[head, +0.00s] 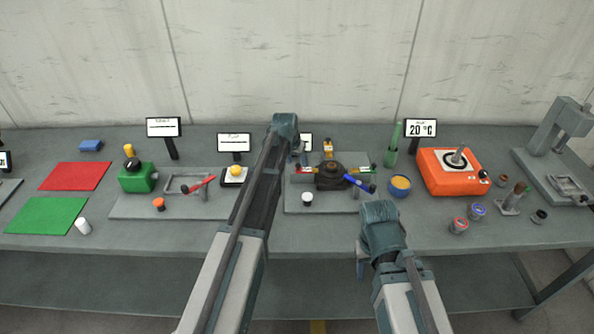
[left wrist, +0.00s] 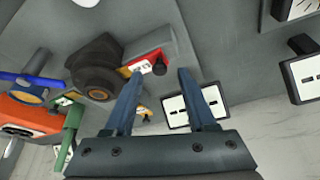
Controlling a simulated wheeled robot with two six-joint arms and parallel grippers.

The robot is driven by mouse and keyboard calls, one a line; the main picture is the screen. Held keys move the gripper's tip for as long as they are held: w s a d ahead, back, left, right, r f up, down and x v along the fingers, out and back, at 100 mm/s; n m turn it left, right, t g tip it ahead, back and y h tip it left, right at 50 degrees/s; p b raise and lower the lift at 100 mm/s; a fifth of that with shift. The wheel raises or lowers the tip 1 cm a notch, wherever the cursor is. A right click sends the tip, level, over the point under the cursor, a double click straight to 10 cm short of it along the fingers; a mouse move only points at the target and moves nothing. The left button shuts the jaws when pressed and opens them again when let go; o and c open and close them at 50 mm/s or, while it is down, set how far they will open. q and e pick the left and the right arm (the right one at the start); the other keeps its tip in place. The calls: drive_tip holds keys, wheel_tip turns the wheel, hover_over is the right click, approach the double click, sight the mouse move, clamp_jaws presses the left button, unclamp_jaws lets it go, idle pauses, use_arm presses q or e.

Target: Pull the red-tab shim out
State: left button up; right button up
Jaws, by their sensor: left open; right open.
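The red-tab shim (head: 297,170) sticks out of the left side of a dark round screw jack (head: 332,177) on a grey plate. In the left wrist view the shim's white label (left wrist: 141,67) shows beside the jack (left wrist: 97,68). My left gripper (left wrist: 159,73) is open, with the red end of the shim between or just beyond its fingertips; I cannot tell whether they touch it. In the head view my left arm partly hides this spot. My right gripper (head: 362,262) is open near the table's front edge, apart from the jack.
A small white-topped piece (head: 307,198) stands in front. A sign (left wrist: 195,106) stands behind.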

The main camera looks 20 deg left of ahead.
use_arm(q)
drive_tip(key=shift+b+x, duration=0.35)
drive_tip(key=shift+x, duration=0.4)
clamp_jaws()
idle(0.9)
